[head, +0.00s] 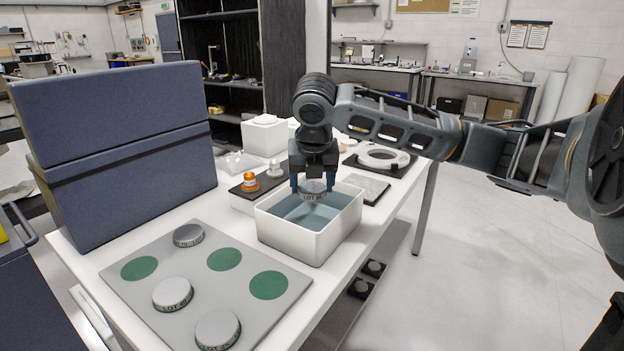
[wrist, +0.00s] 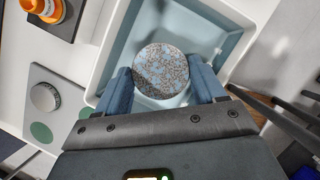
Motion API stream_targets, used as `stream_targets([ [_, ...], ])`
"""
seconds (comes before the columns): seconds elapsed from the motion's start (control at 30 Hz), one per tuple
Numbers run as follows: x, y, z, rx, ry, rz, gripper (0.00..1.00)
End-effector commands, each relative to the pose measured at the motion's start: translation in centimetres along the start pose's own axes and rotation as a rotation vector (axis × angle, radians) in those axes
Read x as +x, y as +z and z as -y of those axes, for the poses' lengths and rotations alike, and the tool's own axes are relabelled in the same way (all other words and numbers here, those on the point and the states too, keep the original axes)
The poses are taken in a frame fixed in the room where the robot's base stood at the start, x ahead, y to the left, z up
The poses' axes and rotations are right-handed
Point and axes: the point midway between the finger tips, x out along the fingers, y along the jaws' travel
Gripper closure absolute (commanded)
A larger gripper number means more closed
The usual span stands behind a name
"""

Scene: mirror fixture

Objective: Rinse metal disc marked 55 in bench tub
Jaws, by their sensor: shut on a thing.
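My gripper (head: 313,185) is shut on a metal disc (head: 313,197), one finger on each side. The disc's rim label starts with "LOT"; its number is too small to read surely. In the wrist view the disc (wrist: 161,71) has a grey-brown face speckled with pale blue patches. It is over the white bench tub (head: 290,242), which holds blue-grey water (head: 310,214). I cannot tell whether the disc touches the water. Three other labelled discs sit on a grey board: one at the back (head: 188,235), one in the middle (head: 172,293), one at the front (head: 217,329).
The grey board (head: 240,313) has three bare green circles. A tall blue case (head: 125,160) borders the bench at left. A white ring (head: 383,157) lies behind the tub at right.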

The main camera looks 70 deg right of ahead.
Motion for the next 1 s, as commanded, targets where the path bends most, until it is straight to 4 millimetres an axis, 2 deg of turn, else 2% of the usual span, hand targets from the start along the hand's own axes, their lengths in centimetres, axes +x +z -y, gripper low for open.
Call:
stream_targets([
  [0.03, 0.8, -0.3, 0.0, 0.001, 0.0, 0.0, 0.57],
  [0.7, 6.4, -2.6, 0.0, 0.001, 0.0, 0.0, 0.57],
  [1.0, 7.8, -3.2, 0.0, 0.0, 0.0, 0.001, 0.57],
])
